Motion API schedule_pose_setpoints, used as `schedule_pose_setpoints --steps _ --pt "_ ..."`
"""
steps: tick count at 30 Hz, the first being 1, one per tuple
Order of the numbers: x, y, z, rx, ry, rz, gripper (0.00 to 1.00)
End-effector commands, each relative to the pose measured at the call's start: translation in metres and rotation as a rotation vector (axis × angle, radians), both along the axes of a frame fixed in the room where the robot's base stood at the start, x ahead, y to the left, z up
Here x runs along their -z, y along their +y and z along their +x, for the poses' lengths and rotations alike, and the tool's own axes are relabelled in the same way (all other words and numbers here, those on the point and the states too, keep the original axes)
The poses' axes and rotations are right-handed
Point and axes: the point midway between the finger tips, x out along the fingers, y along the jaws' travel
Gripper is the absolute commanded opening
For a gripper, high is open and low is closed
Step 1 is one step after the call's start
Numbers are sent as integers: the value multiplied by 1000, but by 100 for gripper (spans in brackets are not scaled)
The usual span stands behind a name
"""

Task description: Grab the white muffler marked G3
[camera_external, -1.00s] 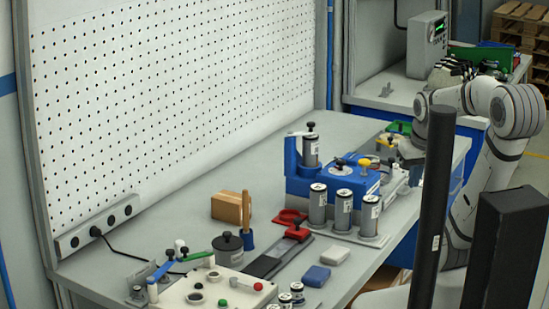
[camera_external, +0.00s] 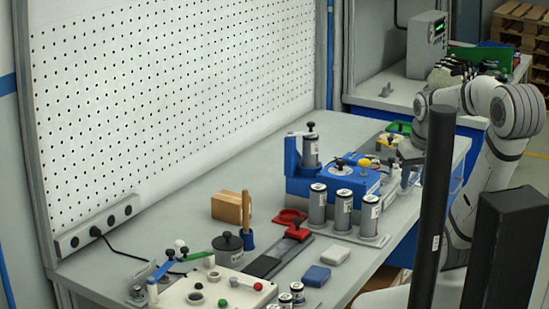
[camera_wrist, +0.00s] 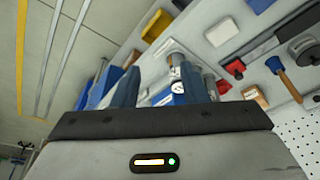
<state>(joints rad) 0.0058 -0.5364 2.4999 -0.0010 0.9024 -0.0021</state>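I cannot read a G3 mark in either view, so I cannot tell which part is the white muffler. Several silver cylinders with pale labels and dark tops stand on the bench. One of them (camera_external: 343,209) is in the front row beside the blue fixture (camera_external: 303,183). In the wrist view, my gripper (camera_wrist: 160,82) has its two blue-grey fingers spread apart. A silver cylinder (camera_wrist: 177,68) shows beyond them, near the right finger and partly hidden.
A wooden block (camera_external: 229,207), a dark grey pot (camera_external: 228,246), a blue block (camera_external: 316,276) and a white block (camera_external: 335,255) lie on the bench. A pale panel with knobs (camera_external: 222,289) is at the front. The pegboard (camera_external: 180,90) bounds the back.

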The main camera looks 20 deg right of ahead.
Motion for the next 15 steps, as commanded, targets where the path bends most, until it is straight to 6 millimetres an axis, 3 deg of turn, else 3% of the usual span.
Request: schedule_pose_setpoints --steps 4,11,15 --pt "0 0 0 0 0 0 51" --pt "0 1 2 -4 0 0 51" --pt "-4 14 25 -50 -5 -1 51"
